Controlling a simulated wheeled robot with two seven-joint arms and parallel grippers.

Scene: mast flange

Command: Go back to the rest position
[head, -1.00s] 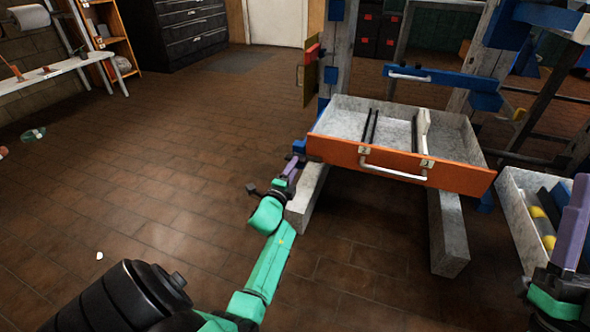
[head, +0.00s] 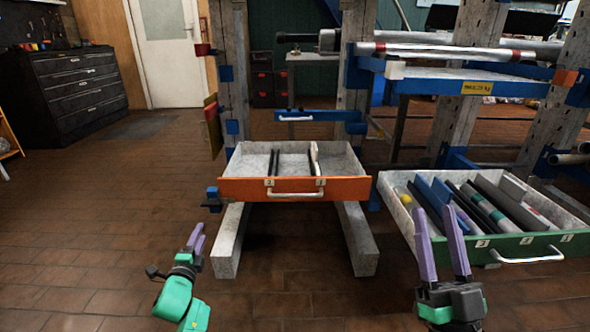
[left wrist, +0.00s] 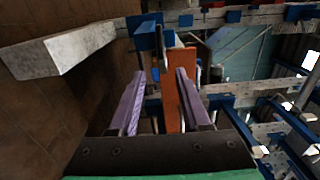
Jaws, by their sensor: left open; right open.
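My left gripper (head: 195,242) is in the lower left of the head view, with its purple fingers up, empty and in front of the orange-fronted drawer. In the left wrist view its two purple fingers (left wrist: 157,90) are spread, with nothing between them; the orange drawer front (left wrist: 188,88) shows beyond. My right gripper (head: 440,230) is at the lower right of the head view. Its purple fingers are wide apart and empty, in front of the green-fronted drawer's left part. They hide some of that drawer's contents.
The orange-fronted drawer (head: 240,189) is pulled out and holds dark bars and a pale piece. The green-fronted drawer (head: 550,245) is out too, holding several long bars. Grey beam feet (head: 229,245) reach forward on the floor. The tiled floor at left is clear.

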